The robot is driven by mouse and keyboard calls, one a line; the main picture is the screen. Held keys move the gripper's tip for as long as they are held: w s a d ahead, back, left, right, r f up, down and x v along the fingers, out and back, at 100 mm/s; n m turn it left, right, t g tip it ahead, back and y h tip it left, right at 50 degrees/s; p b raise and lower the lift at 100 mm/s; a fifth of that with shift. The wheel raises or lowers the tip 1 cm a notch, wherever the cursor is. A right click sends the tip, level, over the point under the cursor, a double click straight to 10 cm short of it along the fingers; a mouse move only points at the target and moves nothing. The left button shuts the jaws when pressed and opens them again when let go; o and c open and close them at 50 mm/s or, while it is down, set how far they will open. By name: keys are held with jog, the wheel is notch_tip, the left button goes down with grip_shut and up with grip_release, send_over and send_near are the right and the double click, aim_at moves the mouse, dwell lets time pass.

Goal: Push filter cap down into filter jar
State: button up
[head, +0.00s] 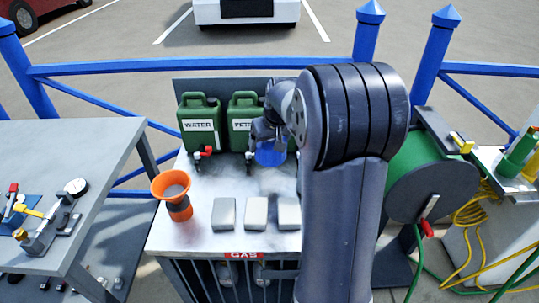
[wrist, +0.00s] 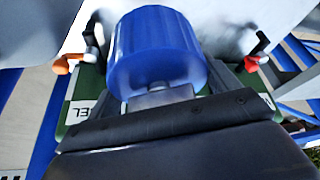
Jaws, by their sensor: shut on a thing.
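A blue round ribbed piece, which looks like the filter cap (head: 270,154), is at my gripper (head: 268,138) above the back of the metal counter. In the wrist view the blue cap (wrist: 155,48) fills the top middle. A short grey stem below it sits at the dark jaws of my gripper (wrist: 160,98), which are shut on it. I cannot make out the filter jar in either view. My arm covers the right part of the counter. Whether the cap touches anything beneath it cannot be told.
An orange funnel-shaped piece (head: 176,192) and several grey blocks (head: 225,213) are on the counter (head: 165,240). A green hose reel (head: 430,180) stands right. A workbench (head: 75,150) is left.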

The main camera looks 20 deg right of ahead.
notch_tip(320, 180, up, 8)
jog(key=shift+r+p, duration=0.15)
jog(key=shift+p, duration=0.35)
notch_tip(320, 180, up, 3)
jog(key=p, duration=0.2)
jog(key=shift+p, duration=0.4)
